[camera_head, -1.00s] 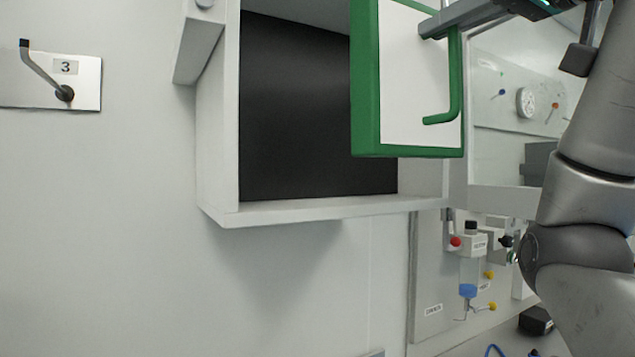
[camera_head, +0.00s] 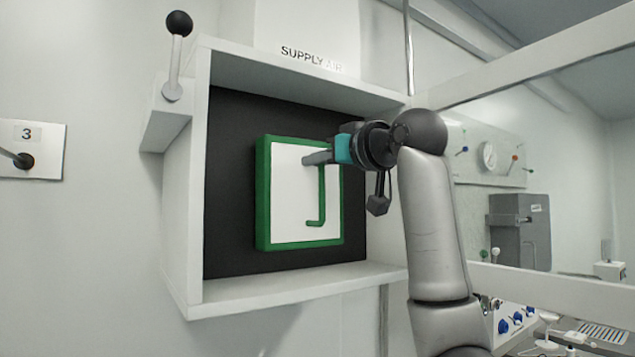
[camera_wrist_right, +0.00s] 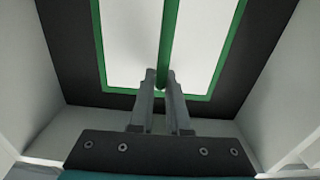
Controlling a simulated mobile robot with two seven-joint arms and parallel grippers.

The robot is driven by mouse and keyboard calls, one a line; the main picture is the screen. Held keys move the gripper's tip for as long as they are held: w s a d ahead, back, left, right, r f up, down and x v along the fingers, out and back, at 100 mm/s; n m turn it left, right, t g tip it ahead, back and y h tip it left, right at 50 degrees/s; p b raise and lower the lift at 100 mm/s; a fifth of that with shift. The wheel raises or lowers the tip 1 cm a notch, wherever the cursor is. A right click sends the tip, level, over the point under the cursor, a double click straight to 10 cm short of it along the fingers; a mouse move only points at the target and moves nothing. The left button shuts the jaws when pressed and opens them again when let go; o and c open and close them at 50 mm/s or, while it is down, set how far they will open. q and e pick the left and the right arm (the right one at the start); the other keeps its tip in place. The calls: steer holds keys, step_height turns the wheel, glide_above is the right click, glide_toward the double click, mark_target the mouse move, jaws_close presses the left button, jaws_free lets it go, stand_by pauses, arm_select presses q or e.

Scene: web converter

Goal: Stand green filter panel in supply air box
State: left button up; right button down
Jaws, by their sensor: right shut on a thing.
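The green filter panel (camera_head: 290,205) has a white face, a green frame and a green bar handle. It is upright at the opening of the supply air box (camera_head: 270,290), in front of the black back, with its lower edge above the box floor. My right gripper (camera_head: 312,158) is shut on the panel's handle near its upper end. In the right wrist view the fingers (camera_wrist_right: 160,88) close around the green handle, with the panel (camera_wrist_right: 120,45) beyond and box walls on both sides. How far the panel is from the black back is unclear. My left gripper is not in view.
A lever with a black ball knob (camera_head: 178,25) stands on the box's left side. A plate labelled 3 (camera_head: 35,150) is on the wall at left. A window frame and a grey unit (camera_head: 520,230) are at right.

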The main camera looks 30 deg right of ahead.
mark_target(324, 188)
steer(key=shift+s+d+f, duration=0.1)
steer(key=shift+s+f, duration=0.05)
steer(key=shift+f, duration=0.35)
step_height(324, 188, down, 3)
steer(key=shift+r, duration=0.2)
steer(key=shift+w+f, duration=0.2)
steer(key=shift+f, duration=0.35)
steer(key=c, duration=1.3)
jaws_free()
steer(key=shift+f, duration=0.15)
steer(key=o, duration=0.4)
